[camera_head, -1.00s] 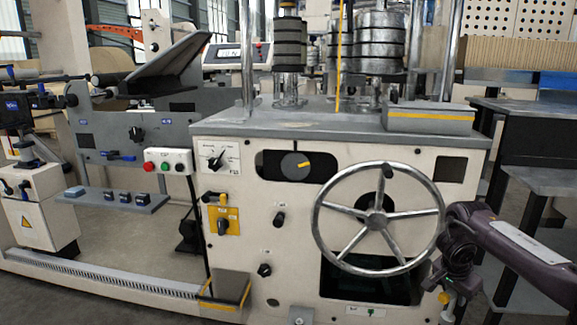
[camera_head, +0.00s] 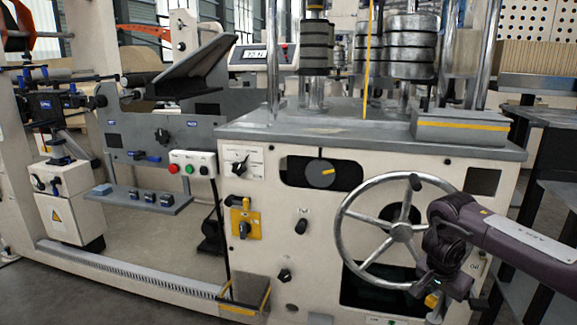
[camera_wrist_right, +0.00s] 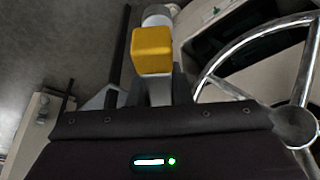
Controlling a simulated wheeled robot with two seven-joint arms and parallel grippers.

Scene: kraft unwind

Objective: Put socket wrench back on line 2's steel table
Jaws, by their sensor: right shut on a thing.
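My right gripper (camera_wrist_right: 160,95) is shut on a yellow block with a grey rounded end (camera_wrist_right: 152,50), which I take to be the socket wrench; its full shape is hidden. In the head view, my right gripper (camera_head: 437,297) hangs low in front of the machine, by the handwheel's lower right, with a bit of yellow showing at it. A dark metal table (camera_head: 545,115) stands at the right edge, with a lower grey surface (camera_head: 562,192) in front of it. No label shows which table belongs to line 2. My left gripper is out of view.
The handwheel (camera_head: 402,232) sticks out from the cream machine (camera_head: 250,160) close to my right arm. A grey box with a yellow stripe (camera_head: 462,126) lies on the machine top. A small bin (camera_head: 245,295) hangs low at its front. Floor is open at the lower left.

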